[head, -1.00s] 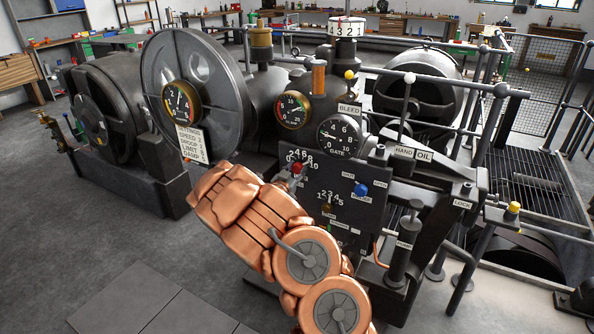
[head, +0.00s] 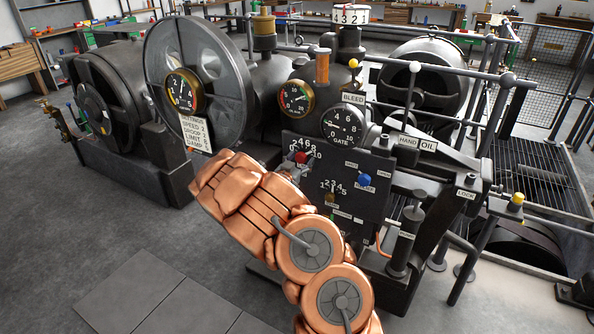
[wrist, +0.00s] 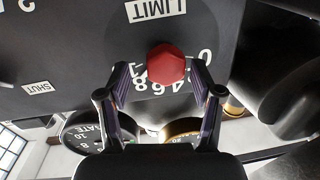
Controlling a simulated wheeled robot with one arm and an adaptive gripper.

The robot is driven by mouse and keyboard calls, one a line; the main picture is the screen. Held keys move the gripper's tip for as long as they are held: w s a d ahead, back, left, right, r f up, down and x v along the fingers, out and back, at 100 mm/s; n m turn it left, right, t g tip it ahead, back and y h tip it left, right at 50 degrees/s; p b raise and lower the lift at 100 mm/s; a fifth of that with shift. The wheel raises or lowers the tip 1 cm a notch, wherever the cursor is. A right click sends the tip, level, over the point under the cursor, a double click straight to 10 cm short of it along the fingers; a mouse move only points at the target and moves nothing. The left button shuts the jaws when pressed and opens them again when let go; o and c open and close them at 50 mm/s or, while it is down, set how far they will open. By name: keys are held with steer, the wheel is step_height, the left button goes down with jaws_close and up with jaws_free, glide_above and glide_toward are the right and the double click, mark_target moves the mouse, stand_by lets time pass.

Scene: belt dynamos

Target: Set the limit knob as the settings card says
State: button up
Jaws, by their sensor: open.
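The red limit knob (wrist: 166,65) sits on a dark panel (wrist: 70,40), beside the upside-down LIMIT label (wrist: 157,10) in the wrist view. White scale numbers (wrist: 170,84) lie around it, partly covered; I cannot tell which one it points to. My gripper (wrist: 160,72) is open, with one finger on each side of the knob; contact is unclear.
The same panel bears a blue knob (head: 364,180) and a brown knob (head: 330,199). The gate gauge (head: 342,127) and a red-green gauge (head: 297,98) stand just above. The hand oil lever (head: 440,149) and rails are to the right. Floor at the left front is clear.

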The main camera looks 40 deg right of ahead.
steer(key=v, duration=1.1)
steer(key=shift+s+a, duration=0.15)
steer(key=shift+a, duration=0.05)
stand_by(0.4)
